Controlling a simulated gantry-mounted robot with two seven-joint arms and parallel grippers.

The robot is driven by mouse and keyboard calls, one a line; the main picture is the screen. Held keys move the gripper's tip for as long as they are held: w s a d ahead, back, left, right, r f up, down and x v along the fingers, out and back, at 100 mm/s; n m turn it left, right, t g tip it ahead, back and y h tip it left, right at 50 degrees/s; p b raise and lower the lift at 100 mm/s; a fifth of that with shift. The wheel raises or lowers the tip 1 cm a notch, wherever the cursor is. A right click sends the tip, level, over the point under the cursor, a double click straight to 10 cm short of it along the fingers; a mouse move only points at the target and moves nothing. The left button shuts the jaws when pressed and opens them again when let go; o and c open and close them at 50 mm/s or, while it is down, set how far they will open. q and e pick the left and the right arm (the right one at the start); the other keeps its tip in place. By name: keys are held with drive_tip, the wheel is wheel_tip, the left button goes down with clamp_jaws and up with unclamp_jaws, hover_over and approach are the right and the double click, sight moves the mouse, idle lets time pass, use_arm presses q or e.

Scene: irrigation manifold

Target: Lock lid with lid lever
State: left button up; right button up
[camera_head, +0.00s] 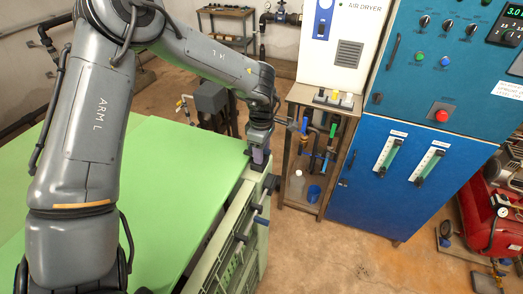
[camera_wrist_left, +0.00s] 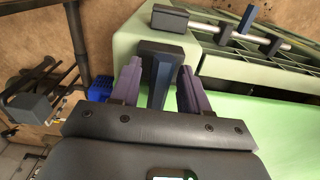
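The large green lid (camera_head: 165,190) lies flat and looks closed over a pale green ribbed body (camera_head: 236,225). My left gripper (camera_head: 260,160) is at the lid's far right corner. In the left wrist view its two purple fingers (camera_wrist_left: 156,85) stand apart on either side of a dark blue-grey lever (camera_wrist_left: 160,52). Narrow gaps seem to show between fingers and lever; I cannot tell whether either finger touches it. The lever's lower end is hidden behind the gripper body. In the left wrist view the green lid (camera_wrist_left: 260,125) is at the right. My right gripper is not in view.
A grey rod with a dark end block (camera_wrist_left: 170,18) and a blue handle (camera_wrist_left: 247,20) runs along the body's side. A blue control cabinet (camera_head: 385,215) and a metal stand (camera_head: 291,150) are to the right. Dark pipework and a grey box (camera_head: 211,97) are behind the corner.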

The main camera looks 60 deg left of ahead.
use_arm(q)
wheel_tip(320, 180, up, 11)
drive_tip(key=shift+f, duration=0.15)
idle(0.5)
drive_tip(key=shift+d, duration=0.1)
idle(0.3)
